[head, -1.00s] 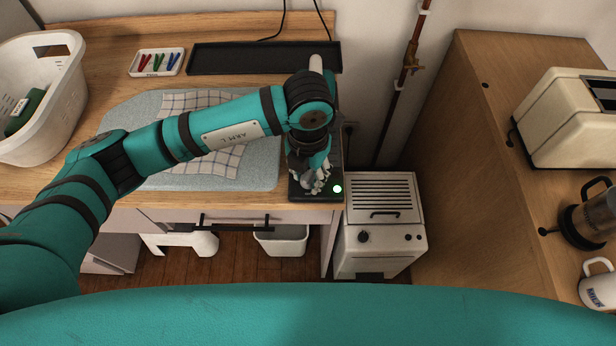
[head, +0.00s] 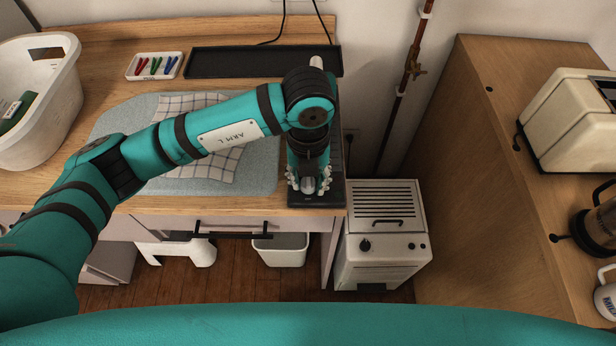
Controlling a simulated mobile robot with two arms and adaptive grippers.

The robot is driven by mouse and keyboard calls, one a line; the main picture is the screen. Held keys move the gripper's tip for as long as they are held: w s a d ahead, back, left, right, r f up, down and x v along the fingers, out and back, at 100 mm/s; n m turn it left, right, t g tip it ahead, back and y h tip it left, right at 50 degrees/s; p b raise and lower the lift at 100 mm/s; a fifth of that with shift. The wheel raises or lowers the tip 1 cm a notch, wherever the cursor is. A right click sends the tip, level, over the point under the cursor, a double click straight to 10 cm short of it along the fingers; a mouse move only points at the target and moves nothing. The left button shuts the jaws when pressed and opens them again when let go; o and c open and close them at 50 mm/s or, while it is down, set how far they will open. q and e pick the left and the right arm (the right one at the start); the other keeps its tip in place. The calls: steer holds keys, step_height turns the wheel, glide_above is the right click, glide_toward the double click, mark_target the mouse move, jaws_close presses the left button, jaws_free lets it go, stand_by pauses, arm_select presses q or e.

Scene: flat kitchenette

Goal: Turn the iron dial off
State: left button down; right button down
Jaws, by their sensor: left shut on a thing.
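My left gripper (head: 308,184) points down over the front end of a black base (head: 318,200) at the right end of the wooden counter. It is shut on a small grey knob, which I take to be the iron dial (head: 308,186); its fingers stand on either side of the knob. A pale tip (head: 316,62), perhaps part of the iron, shows behind my left arm. Most of the iron and base is hidden by the arm. No lit indicator shows on the base. My right gripper is not in view.
A blue ironing pad (head: 262,180) with a checked cloth (head: 228,165) lies left of the base. A black tray (head: 240,62), a pen tray (head: 154,66) and a white basket (head: 62,100) are on the counter. A heater (head: 385,262) stands right of it.

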mark_target(309, 179)
arm_select(q)
steer(key=c, duration=0.9)
jaws_free()
steer(key=shift+c, duration=0.2)
step_height(309, 179, up, 12)
